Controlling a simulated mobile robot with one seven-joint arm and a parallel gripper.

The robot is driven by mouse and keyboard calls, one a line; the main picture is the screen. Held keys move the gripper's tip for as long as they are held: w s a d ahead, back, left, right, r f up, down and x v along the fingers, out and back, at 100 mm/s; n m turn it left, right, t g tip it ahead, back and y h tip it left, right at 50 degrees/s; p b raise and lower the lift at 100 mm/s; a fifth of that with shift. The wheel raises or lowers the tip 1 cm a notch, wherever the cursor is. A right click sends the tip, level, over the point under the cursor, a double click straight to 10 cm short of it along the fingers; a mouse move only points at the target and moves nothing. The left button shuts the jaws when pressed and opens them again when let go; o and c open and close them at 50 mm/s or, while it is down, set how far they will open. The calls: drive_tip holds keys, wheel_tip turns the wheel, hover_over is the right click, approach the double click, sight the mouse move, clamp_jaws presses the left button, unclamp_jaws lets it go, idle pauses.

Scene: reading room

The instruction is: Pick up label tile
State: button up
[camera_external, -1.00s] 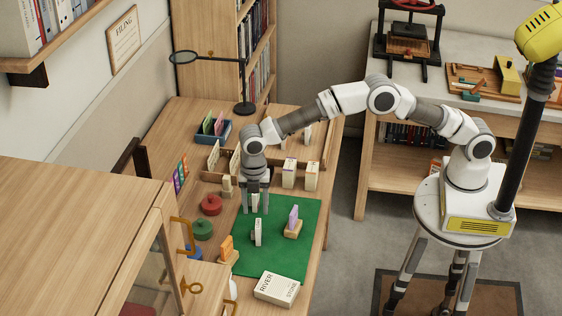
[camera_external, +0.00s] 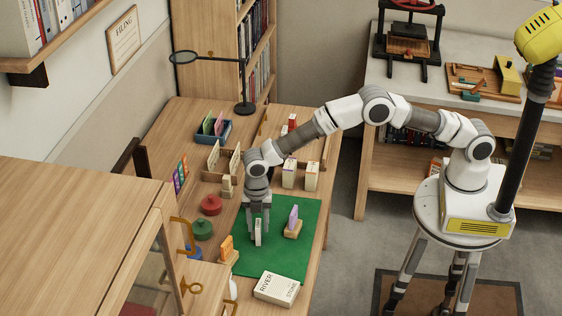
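A thin white tile (camera_external: 258,238), which I take to be the label tile, stands upright on the green mat (camera_external: 304,210). My gripper (camera_external: 258,228) points straight down over it. Its two fingers look apart, one to each side of the tile's upper part, and they hide some of it. I cannot tell whether they touch it. A purple-faced tile (camera_external: 293,216) stands in a small wooden holder to the right. An orange tile (camera_external: 226,246) stands in another holder at the mat's left edge.
A River Stone book (camera_external: 277,289) lies at the mat's front edge. Red (camera_external: 211,204) and green (camera_external: 203,229) round pieces sit to the left. The mat's right front part is clear.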

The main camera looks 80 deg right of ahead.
clamp_jaws()
drive_tip(key=shift+r, duration=0.1)
